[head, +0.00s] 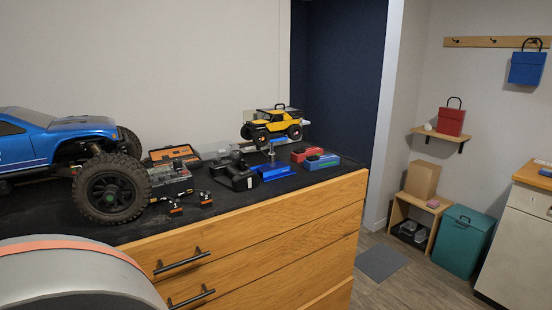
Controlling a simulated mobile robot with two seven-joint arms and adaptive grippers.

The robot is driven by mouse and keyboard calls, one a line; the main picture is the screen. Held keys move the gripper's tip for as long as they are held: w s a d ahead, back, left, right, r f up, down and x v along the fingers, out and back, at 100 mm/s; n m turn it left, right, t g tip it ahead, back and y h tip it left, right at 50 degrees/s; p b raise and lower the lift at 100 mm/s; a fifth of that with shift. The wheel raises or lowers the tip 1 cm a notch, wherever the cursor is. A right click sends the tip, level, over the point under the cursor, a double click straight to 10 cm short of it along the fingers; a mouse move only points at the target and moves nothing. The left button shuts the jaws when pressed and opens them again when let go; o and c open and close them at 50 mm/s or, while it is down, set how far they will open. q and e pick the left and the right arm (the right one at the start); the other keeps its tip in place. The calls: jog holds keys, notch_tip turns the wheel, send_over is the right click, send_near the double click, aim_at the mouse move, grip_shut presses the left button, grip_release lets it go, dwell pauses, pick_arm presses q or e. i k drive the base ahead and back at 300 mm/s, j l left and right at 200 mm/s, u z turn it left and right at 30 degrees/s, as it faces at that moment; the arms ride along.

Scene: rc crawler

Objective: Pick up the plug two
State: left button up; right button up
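Two small black and orange pieces, which look like plugs, lie near the front edge of the black-topped wooden cabinet. One small piece (175,208) is on the left, and the other small piece (206,199) is a little to its right. Neither of my grippers shows in the head view.
A large blue truck (60,135) stands left of the pieces. A dark box (170,181), a black controller (236,174), a blue stand (273,172) and a yellow crawler (272,126) are behind or right. The cabinet (265,245) has drawer handles in front.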

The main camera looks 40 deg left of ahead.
aim_at(206, 201)
jog(key=u, duration=1.2)
